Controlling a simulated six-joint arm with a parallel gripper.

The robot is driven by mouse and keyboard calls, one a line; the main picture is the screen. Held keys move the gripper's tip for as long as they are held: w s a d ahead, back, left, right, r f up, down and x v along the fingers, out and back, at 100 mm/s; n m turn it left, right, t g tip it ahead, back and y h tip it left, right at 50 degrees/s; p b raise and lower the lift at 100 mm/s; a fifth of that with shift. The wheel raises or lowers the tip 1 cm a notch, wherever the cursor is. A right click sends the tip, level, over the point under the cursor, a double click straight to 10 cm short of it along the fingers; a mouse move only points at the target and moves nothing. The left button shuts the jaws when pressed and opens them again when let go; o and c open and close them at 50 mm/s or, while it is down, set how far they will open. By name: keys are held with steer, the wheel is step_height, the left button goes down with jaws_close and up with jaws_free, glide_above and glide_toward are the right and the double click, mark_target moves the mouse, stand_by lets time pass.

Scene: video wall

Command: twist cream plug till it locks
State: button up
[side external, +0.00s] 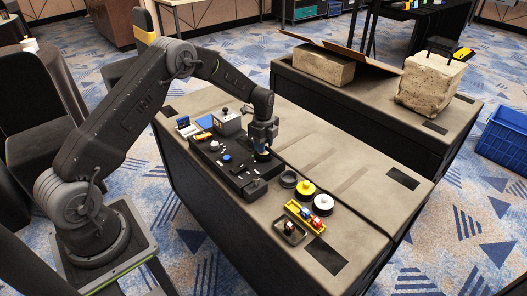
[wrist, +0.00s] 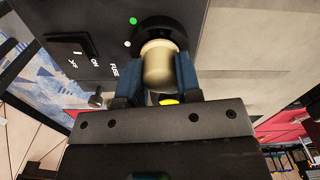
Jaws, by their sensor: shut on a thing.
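The cream plug (wrist: 158,68) is a short round cylinder in the wrist view. Its far end sits at a round black socket (wrist: 166,32) on a black panel (wrist: 90,25). My gripper (wrist: 158,80) is shut on the plug, with one blue-padded finger on each side. A green dot and a white dot are printed beside the socket. How deep the plug sits and how it is turned cannot be told. In the side external view my gripper (side external: 262,150) points down at the far right part of the black panel (side external: 236,172), and the plug is mostly hidden there.
A rocker switch (wrist: 70,47) and a small metal toggle (wrist: 97,98) are left of the socket. A dark ring (side external: 288,179), a yellow disc (side external: 304,189), a white-sided disc (side external: 324,201) and a yellow tray (side external: 305,218) stand on the table (side external: 375,215) to the right.

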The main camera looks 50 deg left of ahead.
steer(key=shift+m, duration=0.3)
steer(key=shift+m, duration=1.3)
steer(key=shift+m, duration=1.4)
steer(key=o, duration=0.9)
steer(key=shift+r, duration=4)
